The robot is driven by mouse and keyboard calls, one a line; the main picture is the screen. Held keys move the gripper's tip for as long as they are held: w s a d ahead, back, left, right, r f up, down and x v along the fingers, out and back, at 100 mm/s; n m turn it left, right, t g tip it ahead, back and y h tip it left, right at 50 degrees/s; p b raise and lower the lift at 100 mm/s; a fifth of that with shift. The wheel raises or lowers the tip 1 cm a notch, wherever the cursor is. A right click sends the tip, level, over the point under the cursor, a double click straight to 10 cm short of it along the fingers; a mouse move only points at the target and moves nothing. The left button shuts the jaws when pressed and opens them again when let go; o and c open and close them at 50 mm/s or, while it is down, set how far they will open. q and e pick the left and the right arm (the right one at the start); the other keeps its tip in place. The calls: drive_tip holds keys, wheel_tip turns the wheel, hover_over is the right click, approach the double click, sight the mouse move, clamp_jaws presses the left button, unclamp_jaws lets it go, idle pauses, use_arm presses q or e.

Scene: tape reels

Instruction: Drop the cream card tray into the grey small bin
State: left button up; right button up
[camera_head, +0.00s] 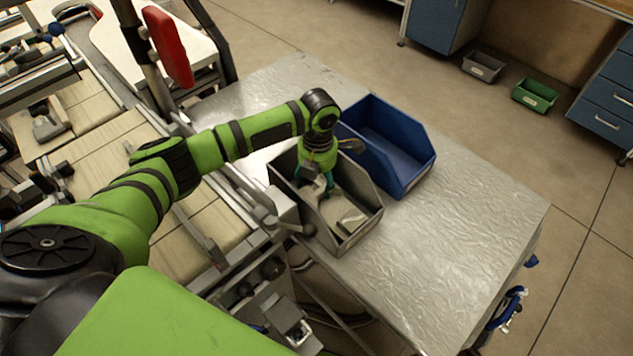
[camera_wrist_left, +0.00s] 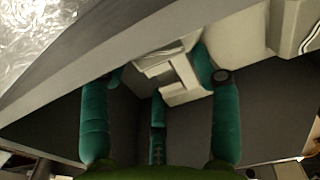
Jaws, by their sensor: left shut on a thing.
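The grey small bin (camera_head: 357,237) stands on the metal-topped table, beside the machine. My left gripper (camera_head: 318,185) points down inside this bin, partly hidden by its walls and my wrist. In the left wrist view, my left gripper (camera_wrist_left: 160,80) has its teal fingers around a small pale cream piece (camera_wrist_left: 180,75), which looks like the cream card tray; its full outline is hidden. The gripper is shut on it. Another pale cream piece (camera_head: 351,219) lies in the bin's near end. My right gripper is not in view.
A larger blue bin (camera_head: 412,173) stands right next to the grey bin. The foil-like table top (camera_head: 460,240) is clear to the right. A machine with pale plates (camera_head: 120,170) borders the table at left. A grey bin (camera_head: 483,66) and a green bin (camera_head: 535,95) sit on the floor.

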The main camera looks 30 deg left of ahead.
use_arm(q)
drive_tip(key=shift+f, duration=0.6)
drive_tip(key=o, duration=1.2)
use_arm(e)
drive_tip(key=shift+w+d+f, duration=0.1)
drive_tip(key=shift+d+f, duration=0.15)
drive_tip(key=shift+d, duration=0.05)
use_arm(q)
drive_tip(key=shift+r, duration=0.15)
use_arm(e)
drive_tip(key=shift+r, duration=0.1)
use_arm(q)
drive_tip(key=shift+r, duration=0.4)
wheel_tip(320, 180, up, 12)
drive_tip(key=b, duration=0.3)
drive_tip(key=shift+w+r, duration=0.15)
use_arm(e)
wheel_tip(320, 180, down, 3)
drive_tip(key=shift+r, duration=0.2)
